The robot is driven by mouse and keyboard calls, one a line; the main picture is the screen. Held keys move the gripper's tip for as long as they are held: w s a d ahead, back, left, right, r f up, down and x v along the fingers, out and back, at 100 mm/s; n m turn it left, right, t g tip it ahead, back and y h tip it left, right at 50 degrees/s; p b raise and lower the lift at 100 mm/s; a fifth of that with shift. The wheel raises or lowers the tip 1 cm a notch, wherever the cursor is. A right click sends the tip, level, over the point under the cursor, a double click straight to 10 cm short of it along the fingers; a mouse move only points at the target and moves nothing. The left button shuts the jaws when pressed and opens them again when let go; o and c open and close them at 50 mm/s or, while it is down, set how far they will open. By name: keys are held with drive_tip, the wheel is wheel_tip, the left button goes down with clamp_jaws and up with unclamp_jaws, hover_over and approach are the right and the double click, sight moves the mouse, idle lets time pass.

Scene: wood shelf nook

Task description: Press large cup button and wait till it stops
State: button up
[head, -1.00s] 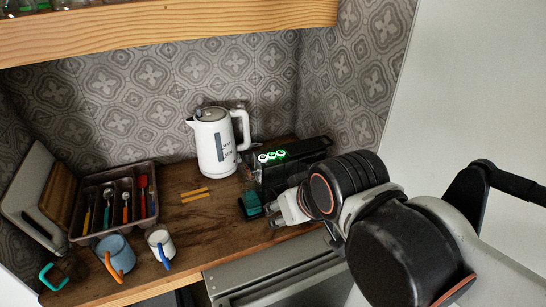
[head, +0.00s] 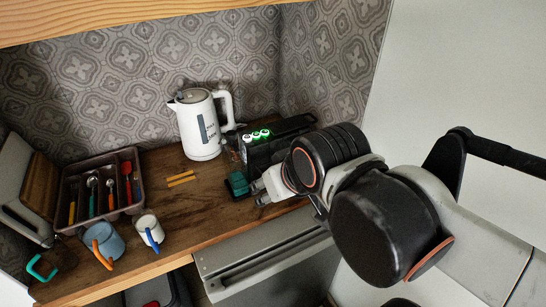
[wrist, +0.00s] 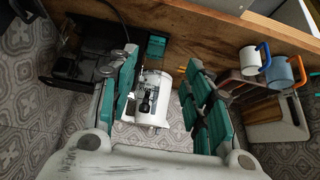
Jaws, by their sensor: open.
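The black coffee machine (head: 292,128) stands at the right end of the wooden counter. Its round buttons (head: 257,135) are lit on top, white with green glow; I cannot read which is the large cup one. In the wrist view the dark machine (wrist: 75,62) is at the left, and its buttons cannot be made out. My gripper (head: 254,191) is low in front of the machine, below and apart from the buttons. My wrist hides part of the machine.
A white kettle (head: 198,128) stands left of the machine. Two yellow sticks (head: 181,178) lie on the counter (head: 195,208). A cutlery tray (head: 70,221), a blue mug (head: 105,240) and a white mug (head: 149,229) are at left. A shelf (head: 120,14) hangs above.

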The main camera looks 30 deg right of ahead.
drive_tip(key=shift+c, duration=0.5)
clamp_jaws()
idle(0.8)
